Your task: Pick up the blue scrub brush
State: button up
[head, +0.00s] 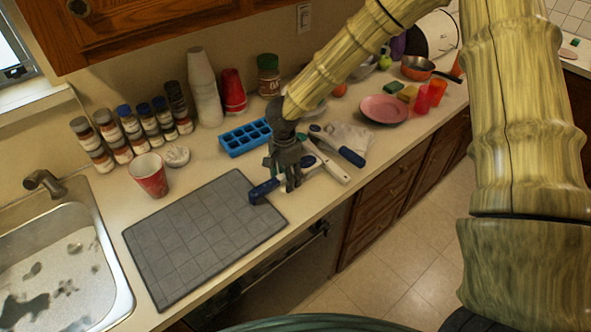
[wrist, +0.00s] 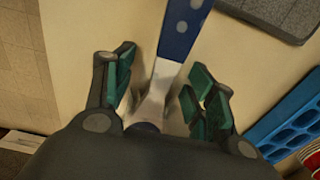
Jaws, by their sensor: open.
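My gripper (head: 285,174) is open just above the counter, beyond the right corner of the grey mat. In the wrist view, its fingers (wrist: 160,98) stand on either side of a tool with a blue, white-dotted handle (wrist: 184,28) and a pale neck, without visibly gripping it. The same blue handle (head: 263,190) shows in the head view, its end by the mat. The tool's far end is hidden by my gripper, so I cannot tell whether it is the scrub brush. A second blue-handled tool (head: 343,149) lies to the right, past a white-handled one (head: 333,169).
A blue ice tray (head: 245,137) lies behind my gripper. The grey mat (head: 203,238) lies to the left, between it and the sink (head: 118,285). A red cup (head: 149,176) and several spice jars stand at the back left. A pink plate (head: 384,109) lies to the right.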

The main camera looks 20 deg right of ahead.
jog(key=shift+f, duration=0.15)
jog(key=c, duration=1.2)
jog(key=shift+c, duration=0.2)
jog(key=shift+r+b, duration=0.45)
jog(key=shift+r, duration=0.3)
jog(key=shift+r+b, duration=0.45)
jog(key=shift+r, duration=0.5)
jog(key=s+d+r+b, duration=0.1)
jog(key=s+b, duration=0.3)
jog(key=s, duration=1.2)
jog(key=shift+d+r, duration=0.15)
jog(key=shift+r, duration=0.2)
